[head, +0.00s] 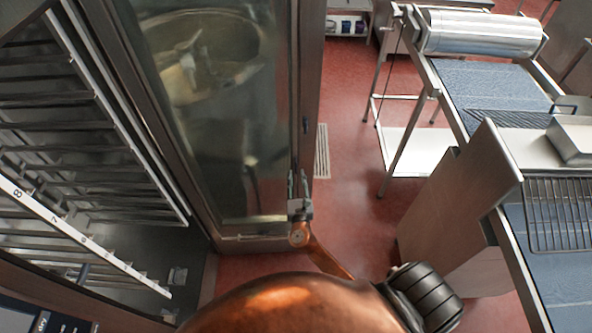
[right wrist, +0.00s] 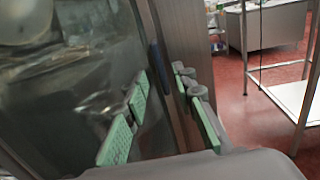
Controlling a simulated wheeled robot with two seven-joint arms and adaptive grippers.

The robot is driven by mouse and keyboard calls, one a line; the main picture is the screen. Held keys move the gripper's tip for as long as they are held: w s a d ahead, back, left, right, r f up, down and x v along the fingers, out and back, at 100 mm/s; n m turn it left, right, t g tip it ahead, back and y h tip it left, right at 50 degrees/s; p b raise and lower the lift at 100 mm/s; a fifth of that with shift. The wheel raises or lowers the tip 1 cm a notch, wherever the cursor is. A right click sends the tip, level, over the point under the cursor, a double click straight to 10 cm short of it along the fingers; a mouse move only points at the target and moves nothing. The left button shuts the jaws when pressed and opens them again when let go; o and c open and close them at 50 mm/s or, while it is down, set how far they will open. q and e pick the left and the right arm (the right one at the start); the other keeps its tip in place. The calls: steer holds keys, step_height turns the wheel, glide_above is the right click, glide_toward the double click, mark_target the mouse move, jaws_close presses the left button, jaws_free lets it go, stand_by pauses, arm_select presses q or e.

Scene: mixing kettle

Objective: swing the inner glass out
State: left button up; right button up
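The inner glass (head: 225,120) is a tall pane at centre left in the head view, mirroring a large round bowl. Beside its right edge runs a dark metal door frame (head: 310,80). In the right wrist view, the glass (right wrist: 70,90) fills the left and the frame (right wrist: 172,45) stands near the middle. My right gripper (head: 299,185) is at the lower right corner of the glass. Its green-padded fingers (right wrist: 165,108) are spread apart, one before the glass and one before the frame; I cannot tell whether they touch either. My left gripper is out of view.
A rack with several rails (head: 85,140) stands left of the glass. At right are a steel-legged conveyor table (head: 490,80) and a metal cabinet (head: 460,205). Red floor (head: 345,150) is open between the frame and the table, with a drain grate (head: 322,150).

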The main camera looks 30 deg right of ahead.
mark_target(296, 169)
steer(key=shift+x, duration=1.2)
steer(key=shift+w+d, duration=0.15)
steer(key=shift+w, duration=0.05)
steer(key=shift+w+d, duration=0.1)
steer(key=shift+w, duration=0.05)
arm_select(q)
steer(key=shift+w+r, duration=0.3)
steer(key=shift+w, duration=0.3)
arm_select(e)
jaws_close()
